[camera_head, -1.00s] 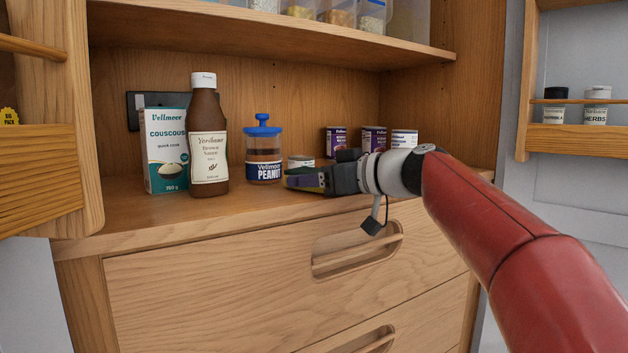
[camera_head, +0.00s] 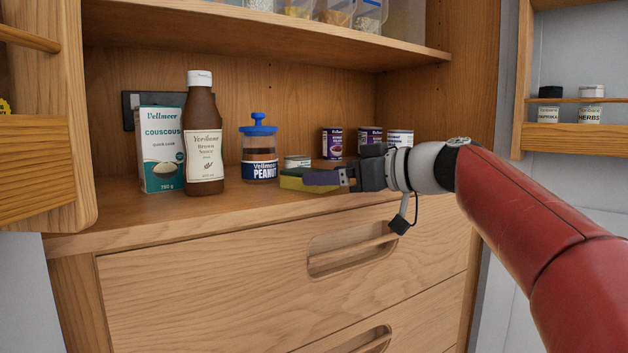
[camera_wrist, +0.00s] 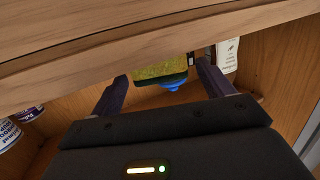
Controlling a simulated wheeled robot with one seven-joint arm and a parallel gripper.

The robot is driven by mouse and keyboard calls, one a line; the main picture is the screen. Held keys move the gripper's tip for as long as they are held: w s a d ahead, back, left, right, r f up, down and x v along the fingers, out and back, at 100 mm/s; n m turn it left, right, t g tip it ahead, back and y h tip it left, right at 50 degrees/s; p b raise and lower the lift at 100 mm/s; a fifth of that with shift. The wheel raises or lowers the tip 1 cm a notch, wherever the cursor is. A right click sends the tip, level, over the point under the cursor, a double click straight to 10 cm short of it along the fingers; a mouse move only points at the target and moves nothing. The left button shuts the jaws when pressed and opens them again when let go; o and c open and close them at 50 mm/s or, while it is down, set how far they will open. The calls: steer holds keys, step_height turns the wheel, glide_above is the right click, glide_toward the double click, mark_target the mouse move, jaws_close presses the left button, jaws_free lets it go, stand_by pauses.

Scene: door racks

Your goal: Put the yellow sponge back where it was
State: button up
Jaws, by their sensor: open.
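The yellow sponge (camera_head: 292,184), with a dark green side, lies on the cabinet shelf near its front edge. It is just in front of the peanut jar (camera_head: 260,171) and a small low tin (camera_head: 298,161). My gripper (camera_head: 312,178) is open and reaches in from the right at the sponge's height, with a finger hiding part of it. In the wrist view the sponge (camera_wrist: 160,71) shows beyond and between the spread fingers (camera_wrist: 161,78). I cannot tell whether a finger touches it.
A brown sauce bottle (camera_head: 203,140) and a couscous box (camera_head: 161,150) stand left of the jar. Several small tins (camera_head: 370,139) stand behind my gripper. An upper shelf (camera_head: 270,38) is overhead, a drawer (camera_head: 200,290) below. Open doors with racks (camera_head: 580,140) flank the cabinet.

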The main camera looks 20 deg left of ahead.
steer(key=f+v, duration=0.1)
steer(key=v, duration=0.5)
steer(key=shift+d+r, duration=0.4)
steer(key=shift+r, duration=0.1)
steer(key=shift+s, duration=0.15)
steer(key=s+d+f+m+h, duration=0.4)
steer(key=s+d+f, duration=0.3)
steer(key=f, duration=0.5)
steer(key=s+d+f+m+h, duration=0.5)
steer(key=s+d+f, duration=0.3)
steer(key=f, duration=0.4)
steer(key=s+d+f+m+h, duration=0.5)
steer(key=s+d+f, duration=0.3)
steer(key=f, duration=0.4)
steer(key=shift+s+f+t+h, duration=0.3)
steer(key=shift+s+h, duration=0.4)
steer(key=shift+s, duration=0.1)
